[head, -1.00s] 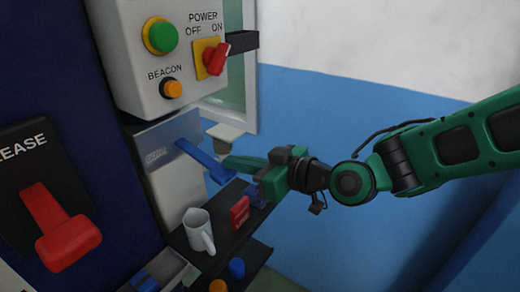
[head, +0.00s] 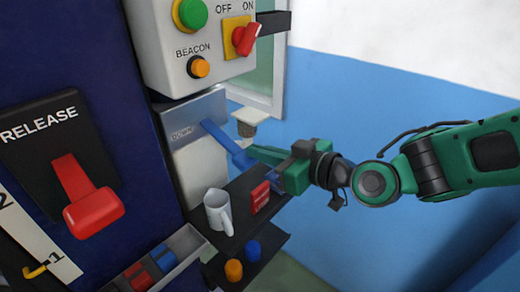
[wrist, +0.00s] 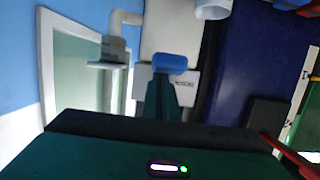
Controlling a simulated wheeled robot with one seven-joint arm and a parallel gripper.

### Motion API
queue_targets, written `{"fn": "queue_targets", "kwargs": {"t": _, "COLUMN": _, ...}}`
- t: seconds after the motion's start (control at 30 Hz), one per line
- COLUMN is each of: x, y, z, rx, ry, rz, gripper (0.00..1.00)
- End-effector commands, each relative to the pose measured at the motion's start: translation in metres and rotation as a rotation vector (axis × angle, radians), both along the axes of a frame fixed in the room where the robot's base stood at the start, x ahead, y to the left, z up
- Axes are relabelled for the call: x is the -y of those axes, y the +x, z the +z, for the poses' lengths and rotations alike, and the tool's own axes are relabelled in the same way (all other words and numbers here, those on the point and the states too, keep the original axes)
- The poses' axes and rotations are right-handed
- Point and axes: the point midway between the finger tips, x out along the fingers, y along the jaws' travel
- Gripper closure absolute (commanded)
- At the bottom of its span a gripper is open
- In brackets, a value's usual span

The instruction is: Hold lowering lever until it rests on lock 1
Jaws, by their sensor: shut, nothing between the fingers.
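The blue lowering lever (head: 222,141) sticks out and down from a grey plate marked DOWN (head: 183,134) in the head view. Its blue end also shows in the wrist view (wrist: 170,63), just beyond my fingertips. My green gripper (head: 256,153) is shut with nothing between its fingers. Its tips are at the lever's outer end; whether they touch it I cannot tell. The gripper shows in the wrist view too (wrist: 166,84). A white strip (head: 28,232) numbered 2 and 1 is at the lower left, with a yellow pointer (head: 35,271) near the 1.
A red release lever (head: 88,196) is at the left. A control box with a red switch (head: 245,39) is above the lever. A dark shelf (head: 240,220) below holds a white mug (head: 218,211) and a red object (head: 260,196). The blue wall side is clear.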

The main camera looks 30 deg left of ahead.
Motion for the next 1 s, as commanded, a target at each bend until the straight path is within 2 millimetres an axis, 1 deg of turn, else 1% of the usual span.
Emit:
{"fn": "queue_targets", "kwargs": {"t": 0.17, "x": 0.001, "y": 0.0, "z": 0.0, "rx": -0.001, "ry": -0.003, "rz": 0.0, "gripper": 1.0}}
{"fn": "queue_targets", "kwargs": {"t": 0.27, "x": 0.002, "y": 0.0, "z": 0.005, "rx": 0.0, "ry": -0.001, "rz": 0.0, "gripper": 1.0}}
{"fn": "queue_targets", "kwargs": {"t": 0.37, "x": 0.005, "y": 0.0, "z": 0.016, "rx": 0.002, "ry": 0.001, "rz": 0.0, "gripper": 1.0}}
{"fn": "queue_targets", "kwargs": {"t": 0.5, "x": 0.013, "y": 0.0, "z": 0.039, "rx": 0.004, "ry": 0.002, "rz": 0.001, "gripper": 1.0}}
{"fn": "queue_targets", "kwargs": {"t": 0.7, "x": 0.056, "y": -0.007, "z": 0.031, "rx": -0.004, "ry": -0.002, "rz": -0.003, "gripper": 1.0}}
{"fn": "queue_targets", "kwargs": {"t": 0.8, "x": 0.074, "y": -0.011, "z": 0.03, "rx": -0.003, "ry": -0.001, "rz": -0.002, "gripper": 1.0}}
{"fn": "queue_targets", "kwargs": {"t": 0.9, "x": 0.089, "y": -0.015, "z": 0.029, "rx": -0.002, "ry": -0.001, "rz": 0.0, "gripper": 1.0}}
{"fn": "queue_targets", "kwargs": {"t": 1.0, "x": 0.099, "y": -0.017, "z": 0.027, "rx": -0.003, "ry": 0.0, "rz": 0.002, "gripper": 1.0}}
